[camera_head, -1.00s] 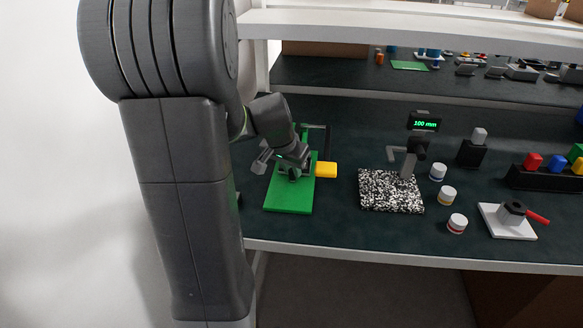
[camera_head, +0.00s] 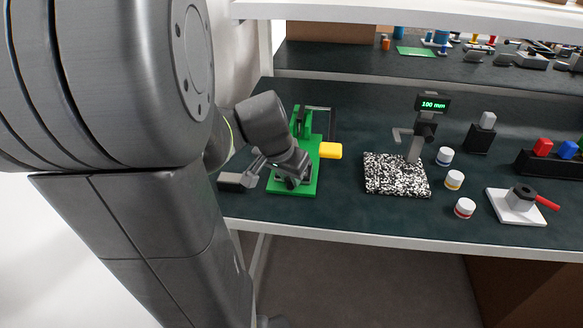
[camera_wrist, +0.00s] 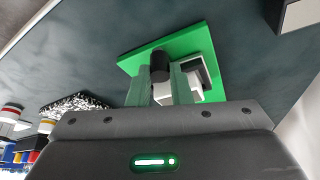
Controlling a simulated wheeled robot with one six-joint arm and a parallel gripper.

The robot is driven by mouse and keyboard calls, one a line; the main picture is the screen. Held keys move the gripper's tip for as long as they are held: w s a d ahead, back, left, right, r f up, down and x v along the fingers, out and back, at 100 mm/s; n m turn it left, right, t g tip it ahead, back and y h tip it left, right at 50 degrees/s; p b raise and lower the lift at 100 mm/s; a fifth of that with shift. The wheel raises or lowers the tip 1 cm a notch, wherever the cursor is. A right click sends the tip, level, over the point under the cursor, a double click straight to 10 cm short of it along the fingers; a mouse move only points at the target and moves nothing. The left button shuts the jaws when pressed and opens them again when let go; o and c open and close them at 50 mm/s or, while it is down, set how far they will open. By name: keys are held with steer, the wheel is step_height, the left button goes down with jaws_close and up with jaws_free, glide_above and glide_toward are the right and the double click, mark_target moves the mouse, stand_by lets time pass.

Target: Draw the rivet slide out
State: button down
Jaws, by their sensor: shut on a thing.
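A green fixture plate (camera_head: 308,182) lies on the bench in the head view, with a green upright (camera_head: 302,122) at its far end. A yellow block (camera_head: 330,150) sticks out at its right side. My gripper (camera_head: 291,183) is low over the near part of the plate. In the wrist view, my gripper (camera_wrist: 164,88) is shut on a dark round knob (camera_wrist: 160,66), apparently the rivet slide's handle. A white block (camera_wrist: 190,72) sits beside it over the green plate (camera_wrist: 195,42). The slide's body is mostly hidden by my fingers and wrist.
A speckled block (camera_head: 395,178) with a display stand reading 100 mm (camera_head: 432,104) stands to the right. The bench's front edge (camera_head: 340,233) is close to the fixture.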

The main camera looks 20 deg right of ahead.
steer(key=shift+s, duration=0.15)
steer(key=c, duration=1.3)
jaws_free()
steer(key=shift+s+a, duration=0.1)
steer(key=shift+a, duration=0.05)
steer(key=p+v, duration=0.3)
steer(key=v, duration=1)
steer(key=shift+r, duration=0.4)
steer(key=b+x, duration=0.3)
steer(key=x, duration=1)
steer(key=shift+f, duration=0.4)
steer(key=shift+w, duration=0.3)
